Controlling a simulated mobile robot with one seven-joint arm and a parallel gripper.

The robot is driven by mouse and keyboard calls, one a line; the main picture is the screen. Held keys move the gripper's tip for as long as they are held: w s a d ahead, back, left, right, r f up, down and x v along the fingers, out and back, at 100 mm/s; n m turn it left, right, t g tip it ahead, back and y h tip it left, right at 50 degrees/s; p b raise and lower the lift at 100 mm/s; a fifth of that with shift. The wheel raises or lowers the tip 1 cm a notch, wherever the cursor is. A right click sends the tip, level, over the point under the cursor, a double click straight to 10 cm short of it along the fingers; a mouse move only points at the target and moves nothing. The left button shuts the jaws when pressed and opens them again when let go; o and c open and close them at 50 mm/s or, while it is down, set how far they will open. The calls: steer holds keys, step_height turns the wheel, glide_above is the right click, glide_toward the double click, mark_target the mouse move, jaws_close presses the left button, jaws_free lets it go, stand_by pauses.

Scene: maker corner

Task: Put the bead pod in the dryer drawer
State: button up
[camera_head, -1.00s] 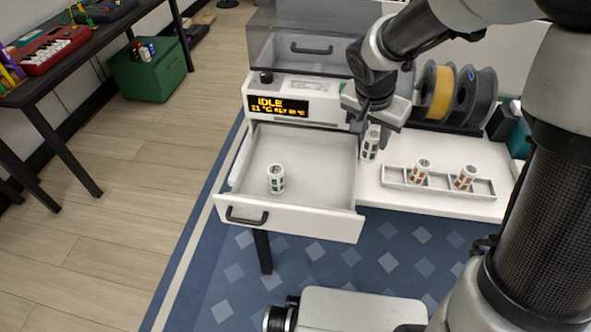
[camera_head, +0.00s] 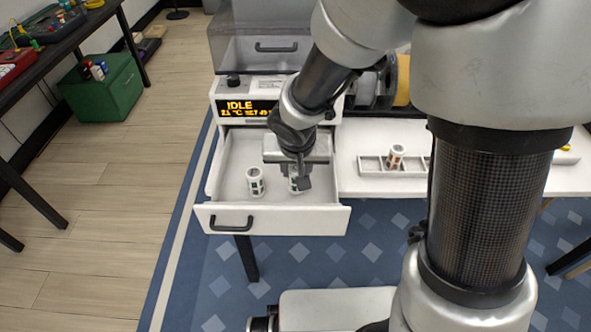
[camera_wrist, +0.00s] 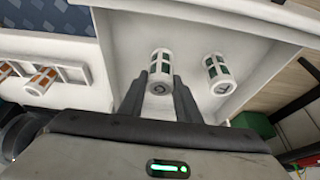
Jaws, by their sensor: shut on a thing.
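My gripper (camera_wrist: 159,92) is shut on a white bead pod with green panels (camera_wrist: 161,66). In the head view my gripper (camera_head: 299,186) is over the right part of the open dryer drawer (camera_head: 272,220), and the held pod (camera_head: 294,185) is partly hidden behind the fingers. I cannot tell whether the held pod touches the drawer floor. A second green-panelled pod (camera_head: 255,182) stands upright in the drawer to the left, and also shows in the wrist view (camera_wrist: 217,72). The dryer (camera_head: 248,100) shows IDLE on its display.
A pod with orange panels (camera_head: 395,157) stands in a sectioned rack (camera_head: 371,166) on the white table right of the drawer. Filament spools (camera_head: 402,80) stand behind. My arm hides part of the rack. A green box (camera_head: 102,88) sits on the floor at left.

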steer(key=shift+f, duration=0.75)
steer(key=shift+f+b, duration=0.2)
steer(key=shift+b, duration=0.15)
steer(key=o, duration=1.1)
